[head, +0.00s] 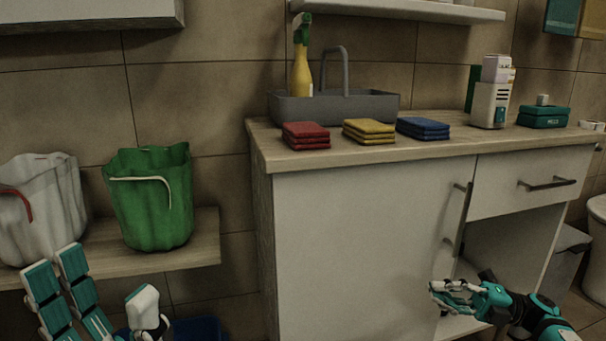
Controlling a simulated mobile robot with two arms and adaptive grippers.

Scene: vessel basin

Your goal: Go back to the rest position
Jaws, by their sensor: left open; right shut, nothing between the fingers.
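My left gripper (104,289) is open and empty at the bottom left, in front of the low wooden shelf and below the green bin. Its fingers point up and apart. My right gripper (440,293) is shut with nothing in it at the lower right. It is in front of the white cabinet (358,240), close to the open compartment under the drawer. I cannot tell whether it touches the cabinet.
The shelf (206,245) holds a white bin (52,205) and a green bin (160,200). The countertop (290,160) carries red cloths (306,136), yellow cloths (369,132), blue cloths (422,129), a grey basin (368,105) and a spray bottle (301,75). A toilet (597,245) stands right.

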